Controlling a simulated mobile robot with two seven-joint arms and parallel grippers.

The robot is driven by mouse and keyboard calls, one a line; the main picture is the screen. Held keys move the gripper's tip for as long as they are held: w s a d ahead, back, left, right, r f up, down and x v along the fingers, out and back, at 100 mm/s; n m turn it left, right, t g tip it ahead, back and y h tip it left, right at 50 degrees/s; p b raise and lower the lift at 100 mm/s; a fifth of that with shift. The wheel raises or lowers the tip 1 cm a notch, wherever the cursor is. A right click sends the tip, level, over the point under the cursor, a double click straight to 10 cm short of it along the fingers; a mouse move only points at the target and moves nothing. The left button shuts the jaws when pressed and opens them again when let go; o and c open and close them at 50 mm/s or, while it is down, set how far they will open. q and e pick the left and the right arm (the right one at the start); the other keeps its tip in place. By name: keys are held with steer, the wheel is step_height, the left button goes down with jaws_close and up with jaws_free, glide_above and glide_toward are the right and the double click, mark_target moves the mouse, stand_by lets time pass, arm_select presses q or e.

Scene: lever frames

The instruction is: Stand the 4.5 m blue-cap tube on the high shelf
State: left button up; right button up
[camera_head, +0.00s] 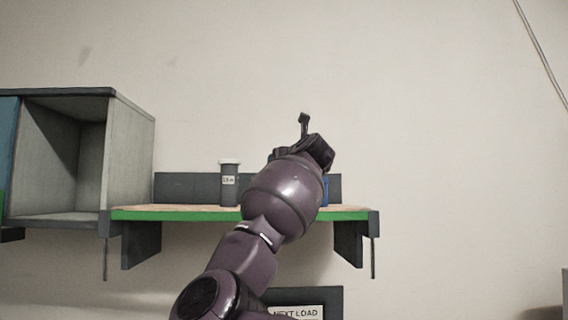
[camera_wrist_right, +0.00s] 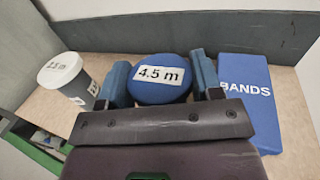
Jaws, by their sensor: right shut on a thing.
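The 4.5 m blue-cap tube (camera_wrist_right: 160,88) shows in the right wrist view as a round blue cap with a white label, seen from above. My right gripper (camera_wrist_right: 163,76) is shut on it, with one blue-grey finger on each side. The tube is over the green-edged shelf (camera_head: 165,215), whose wooden top (camera_wrist_right: 103,66) shows around it. The tube's body and base are hidden, so I cannot tell whether it touches the shelf. In the head view my right arm hides the tube. My left gripper is not in view.
A grey tube with a white cap (camera_head: 229,184) stands on the shelf to the left; it also shows in the wrist view (camera_wrist_right: 68,80). A blue BANDS box (camera_wrist_right: 246,100) is to the right. An open grey cubby (camera_head: 130,155) adjoins the shelf's left end. A NEXT LOAD sign (camera_head: 298,312) is below.

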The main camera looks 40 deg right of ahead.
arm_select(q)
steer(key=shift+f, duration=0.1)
arm_select(e)
steer(key=o, duration=1.1)
steer(key=shift+f, duration=0.1)
steer(key=shift+c, duration=0.2)
steer(key=shift+r, duration=0.2)
steer(key=shift+s+a+f, duration=0.1)
steer(key=shift+s, duration=0.35)
arm_select(q)
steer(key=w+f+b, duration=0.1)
steer(key=b, duration=0.2)
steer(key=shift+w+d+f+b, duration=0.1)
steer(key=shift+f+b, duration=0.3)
arm_select(e)
steer(key=v, duration=1.1)
steer(key=shift+s, duration=0.1)
